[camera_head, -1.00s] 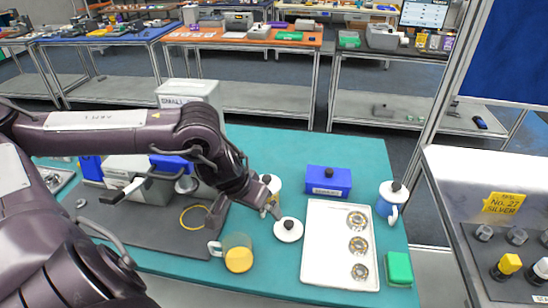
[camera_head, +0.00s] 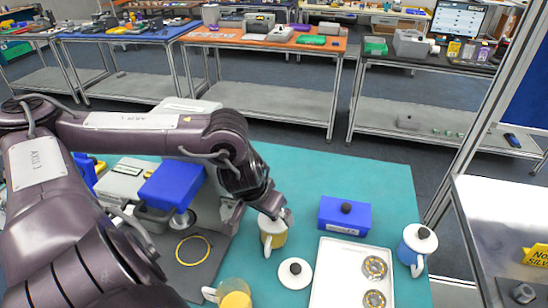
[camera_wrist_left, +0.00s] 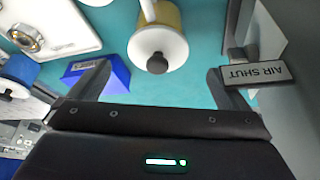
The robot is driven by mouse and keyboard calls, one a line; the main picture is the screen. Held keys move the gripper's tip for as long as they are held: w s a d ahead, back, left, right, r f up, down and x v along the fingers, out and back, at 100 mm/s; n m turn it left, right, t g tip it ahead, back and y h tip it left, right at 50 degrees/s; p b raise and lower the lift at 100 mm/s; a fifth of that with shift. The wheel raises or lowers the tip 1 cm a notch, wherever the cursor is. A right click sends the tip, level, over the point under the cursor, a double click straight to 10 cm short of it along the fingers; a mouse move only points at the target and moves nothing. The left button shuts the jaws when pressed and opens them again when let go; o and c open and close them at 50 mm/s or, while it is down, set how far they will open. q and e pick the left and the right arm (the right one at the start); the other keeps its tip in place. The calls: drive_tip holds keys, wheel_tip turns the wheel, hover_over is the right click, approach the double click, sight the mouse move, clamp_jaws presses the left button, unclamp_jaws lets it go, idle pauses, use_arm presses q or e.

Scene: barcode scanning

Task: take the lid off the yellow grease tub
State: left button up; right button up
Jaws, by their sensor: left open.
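The yellow grease tub (camera_head: 272,241) is a yellow and white pot with a side handle, upright on the teal table. In the left wrist view, its yellow side (camera_wrist_left: 166,14) shows, with a white lid (camera_wrist_left: 143,43) and black knob (camera_wrist_left: 157,63) on it. My left gripper (camera_head: 282,214) is just above and behind the tub in the head view and partly hides its top. In the left wrist view, my left gripper (camera_wrist_left: 160,78) is open and empty, with the knob between and slightly beyond its fingertips. My right gripper is not in view.
A loose white lid (camera_head: 303,281) lies beside a cup with yellow contents (camera_head: 236,300). A blue box (camera_head: 334,216), a white tray (camera_head: 330,262) and a blue lidded mug (camera_head: 412,255) stand to the right. In the left wrist view, an AIR SHUT sign (camera_wrist_left: 256,72) is near one finger.

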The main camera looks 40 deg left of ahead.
use_arm(q)
drive_tip(key=shift+w+d+f, duration=0.1)
drive_tip(key=shift+w+f, duration=0.05)
drive_tip(key=shift+f, duration=0.3)
drive_tip(key=shift+p+x, duration=0.3)
drive_tip(key=shift+x, duration=1.7)
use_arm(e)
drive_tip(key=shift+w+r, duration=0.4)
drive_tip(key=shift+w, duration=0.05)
use_arm(q)
drive_tip(key=c, duration=1.1)
drive_tip(key=shift+o, duration=0.2)
drive_tip(key=shift+r, duration=0.1)
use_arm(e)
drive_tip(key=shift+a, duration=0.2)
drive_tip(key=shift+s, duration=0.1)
